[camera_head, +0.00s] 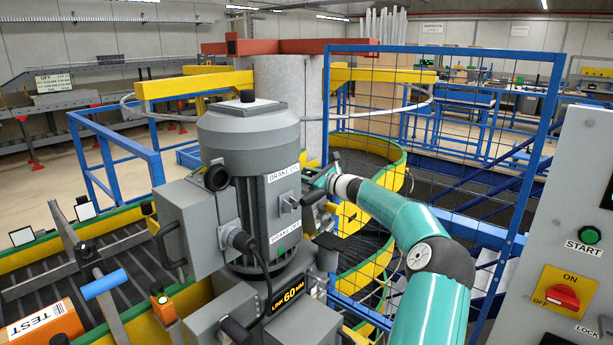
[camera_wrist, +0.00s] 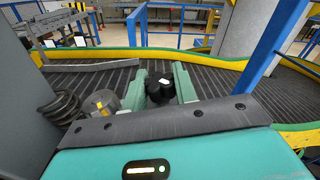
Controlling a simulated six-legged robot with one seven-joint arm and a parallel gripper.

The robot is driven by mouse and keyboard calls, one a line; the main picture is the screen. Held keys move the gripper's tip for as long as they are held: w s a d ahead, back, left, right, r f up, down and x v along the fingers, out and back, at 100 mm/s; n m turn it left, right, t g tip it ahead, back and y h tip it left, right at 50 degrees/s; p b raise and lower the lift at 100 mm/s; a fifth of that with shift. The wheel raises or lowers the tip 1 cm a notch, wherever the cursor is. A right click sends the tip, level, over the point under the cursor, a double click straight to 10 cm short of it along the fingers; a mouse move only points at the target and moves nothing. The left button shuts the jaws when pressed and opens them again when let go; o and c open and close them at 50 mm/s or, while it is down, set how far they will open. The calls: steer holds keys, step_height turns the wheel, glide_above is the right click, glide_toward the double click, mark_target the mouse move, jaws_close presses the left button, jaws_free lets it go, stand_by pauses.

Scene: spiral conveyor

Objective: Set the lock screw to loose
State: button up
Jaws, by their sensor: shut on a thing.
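In the wrist view, my gripper (camera_wrist: 160,90) has its two teal fingers on either side of a black lobed knob (camera_wrist: 159,86) with a small white mark on top. The fingers are shut on it. This knob appears to be the lock screw; I cannot read its setting. In the head view, my teal arm reaches in from the lower right, and its end is beside the right side of the grey motor (camera_head: 249,140). The fingertips and the held knob cannot be made out clearly there.
A spiral conveyor with yellow-green edges (camera_head: 398,165) curves behind my arm. A blue mesh guard (camera_head: 440,130) stands close by. A grey control panel (camera_head: 575,190) is at the right. An orange TEST box (camera_head: 42,325) lies on the left conveyor.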

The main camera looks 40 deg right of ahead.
steer(key=shift+d+r+n+g+y, duration=0.1)
steer(key=shift+n+g+y, duration=0.6)
steer(key=shift+n+y, duration=0.75)
steer(key=shift+m+y, duration=0.25)
steer(key=shift+y, duration=0.1)
steer(key=o, duration=1)
steer(key=shift+c, duration=0.2)
steer(key=v, duration=1.2)
